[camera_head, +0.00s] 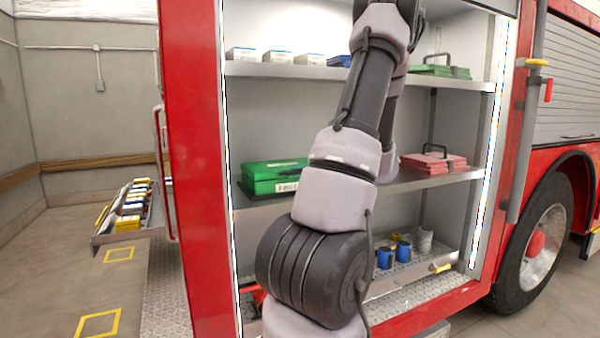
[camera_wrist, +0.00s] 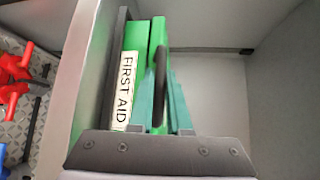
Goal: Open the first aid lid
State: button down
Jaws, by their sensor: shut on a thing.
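The green first aid box (camera_head: 275,177) sits on the middle shelf, partly behind my arm in the head view. In the wrist view the box (camera_wrist: 134,45) appears turned sideways, with a white FIRST AID label on its front. A black handle (camera_wrist: 160,75) stands out at the front. My gripper (camera_wrist: 164,100) has its two greenish fingers on either side of the handle and is shut on it. The gripper is hidden in the head view.
The middle shelf (camera_head: 237,198) also holds a red case (camera_head: 433,162) at right. Green items (camera_head: 440,70) and small boxes (camera_head: 275,56) stand on the upper shelf. Blue cups (camera_head: 385,258) stand below. The red cabinet frame (camera_head: 195,150) bounds the left side.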

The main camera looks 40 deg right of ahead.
jog(key=w+d+r+m+g, duration=0.1)
jog(key=w+r, duration=0.4)
jog(key=r, duration=0.3)
jog(key=w+d+r+g, duration=0.1)
jog(key=w+r, duration=0.4)
jog(key=r, duration=0.3)
jog(key=shift+w+d+m, duration=0.25)
jog(key=shift+w+m, duration=0.05)
jog(key=shift+m, duration=0.1)
jog(key=c, duration=0.9)
grip_release()
jog(key=shift+o, duration=0.2)
